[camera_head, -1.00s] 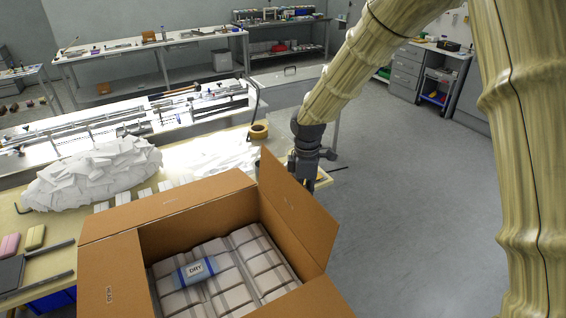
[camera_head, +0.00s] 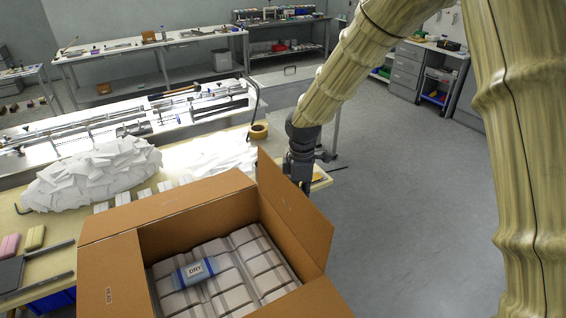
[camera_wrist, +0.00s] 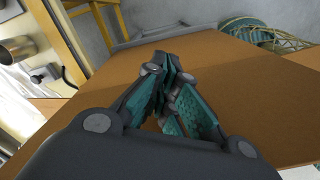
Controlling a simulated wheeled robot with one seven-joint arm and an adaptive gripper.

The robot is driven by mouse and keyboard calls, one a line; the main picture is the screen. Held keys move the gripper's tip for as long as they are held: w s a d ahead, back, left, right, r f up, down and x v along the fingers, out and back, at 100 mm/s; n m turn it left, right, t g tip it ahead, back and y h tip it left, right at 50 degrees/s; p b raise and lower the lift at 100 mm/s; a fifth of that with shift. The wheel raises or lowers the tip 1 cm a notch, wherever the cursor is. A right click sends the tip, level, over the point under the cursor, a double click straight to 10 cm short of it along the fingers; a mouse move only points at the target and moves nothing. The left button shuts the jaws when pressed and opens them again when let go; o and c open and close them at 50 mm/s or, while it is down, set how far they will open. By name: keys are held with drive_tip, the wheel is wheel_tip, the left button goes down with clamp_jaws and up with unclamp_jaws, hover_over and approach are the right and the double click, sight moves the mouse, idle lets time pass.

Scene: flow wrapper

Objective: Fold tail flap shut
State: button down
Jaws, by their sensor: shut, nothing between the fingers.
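An open brown carton (camera_head: 190,232) stands at the bottom of the head view, with rows of white packs and a blue-and-white "DRY" packet (camera_head: 197,270) inside. The left flap (camera_head: 108,285), marked with what looks like "HEAD", lies folded outward. The right flap (camera_head: 296,208), opposite it and apparently the tail flap, stands raised, leaning outward. My gripper (camera_wrist: 172,65) is shut and empty in the wrist view, close over a brown cardboard panel (camera_wrist: 245,100). In the head view its body is just behind the right flap, which hides the fingertips. I cannot tell whether they touch it.
The back flap (camera_head: 165,205) and front flap (camera_head: 302,300) also lie outward. A heap of white packs (camera_head: 92,172) and a tape roll (camera_head: 258,131) lie on the bench behind. Open grey floor (camera_head: 415,215) lies right of the carton.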

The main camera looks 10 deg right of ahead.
drive_tip(key=s+a+p, duration=0.1)
drive_tip(key=s+a, duration=0.3)
drive_tip(key=a, duration=0.6)
wheel_tip(320, 180, up, 7)
drive_tip(key=d+p, duration=0.1)
drive_tip(key=p, duration=0.5)
drive_tip(key=shift+w+d, duration=0.2)
